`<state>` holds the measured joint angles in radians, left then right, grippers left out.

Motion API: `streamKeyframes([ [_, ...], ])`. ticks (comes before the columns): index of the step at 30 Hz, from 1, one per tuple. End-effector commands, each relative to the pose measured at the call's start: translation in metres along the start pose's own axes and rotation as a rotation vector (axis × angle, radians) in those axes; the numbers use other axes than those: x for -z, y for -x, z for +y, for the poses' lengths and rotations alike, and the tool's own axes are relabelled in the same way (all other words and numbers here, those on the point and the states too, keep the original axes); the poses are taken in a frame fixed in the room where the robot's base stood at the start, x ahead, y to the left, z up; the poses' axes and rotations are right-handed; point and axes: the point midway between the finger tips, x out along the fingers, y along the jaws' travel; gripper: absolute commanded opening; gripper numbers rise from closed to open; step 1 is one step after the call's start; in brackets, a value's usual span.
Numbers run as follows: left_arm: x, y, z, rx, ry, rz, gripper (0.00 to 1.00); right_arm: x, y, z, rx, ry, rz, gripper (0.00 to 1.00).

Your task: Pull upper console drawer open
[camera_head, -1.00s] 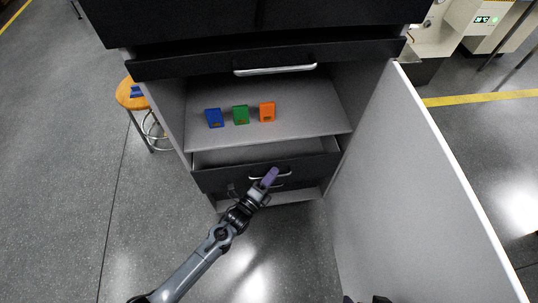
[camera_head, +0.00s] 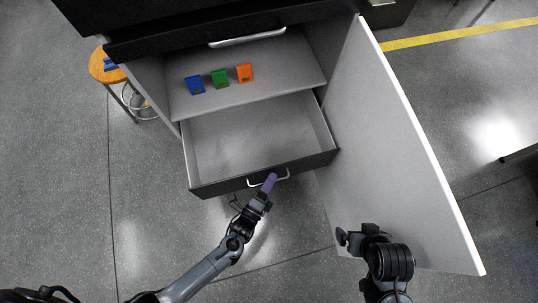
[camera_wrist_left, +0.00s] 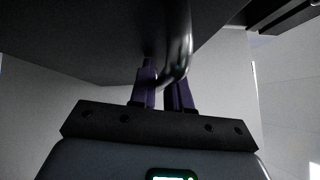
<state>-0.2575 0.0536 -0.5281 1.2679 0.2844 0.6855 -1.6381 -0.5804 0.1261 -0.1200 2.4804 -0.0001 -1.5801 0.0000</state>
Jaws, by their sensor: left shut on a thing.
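The upper console drawer (camera_head: 194,192) has a dark front and a pale, empty inside. It stands well out of the cabinet below the shelf in the head view. Its silver bar handle (camera_head: 284,178) is on the front. My left gripper (camera_head: 270,180), with purple fingers, is shut on this handle. In the left wrist view the purple fingers (camera_wrist_left: 164,88) stand on either side of the curved metal bar (camera_wrist_left: 183,42). My right gripper (camera_head: 344,237) is apart from the drawer, near the open door; its jaws are too small and dark to read. Anything under the drawer is hidden.
A shelf (camera_head: 270,95) above the drawer holds a blue (camera_head: 194,85), a green (camera_head: 220,78) and an orange block (camera_head: 244,73). A pale cabinet door (camera_head: 400,150) stands open on the right. A wooden stool (camera_head: 103,68) is at left.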

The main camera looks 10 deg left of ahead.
Motion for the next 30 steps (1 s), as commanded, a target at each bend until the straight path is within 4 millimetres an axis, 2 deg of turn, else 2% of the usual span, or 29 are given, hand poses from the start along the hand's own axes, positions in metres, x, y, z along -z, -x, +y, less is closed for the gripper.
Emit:
streamKeyframes([
  [6, 0.0, -0.001, 0.0, 0.002, 0.0, -0.001, 0.0, 0.0, 0.0, -0.001, 0.004, -0.005, 0.0, 1.0],
  [7, 0.0, -0.001, 0.0, 0.001, 0.0, -0.001, 0.2, 0.0, 0.0, -0.001, 0.004, -0.006, 0.0, 1.0],
  [10, 0.0, -0.001, 0.0, 0.001, 0.0, -0.001, 0.35, 0.0, 0.0, -0.002, 0.006, -0.007, 0.001, 1.0],
  [11, 0.0, -0.001, 0.0, 0.001, 0.0, -0.001, 0.37, 0.0, 0.0, -0.002, 0.006, -0.008, 0.001, 1.0],
  [22, -0.001, 0.005, 0.0, -0.001, 0.0, 0.0, 0.37, 0.001, 0.001, -0.002, 0.007, -0.009, 0.001, 1.0],
  [26, -0.001, 0.018, -0.001, -0.002, -0.001, 0.0, 0.37, 0.002, 0.005, -0.002, 0.006, -0.008, 0.0, 1.0],
  [30, 0.0, 0.042, -0.001, -0.004, 0.0, 0.001, 0.37, 0.004, 0.011, -0.001, 0.003, -0.004, 0.0, 1.0],
])
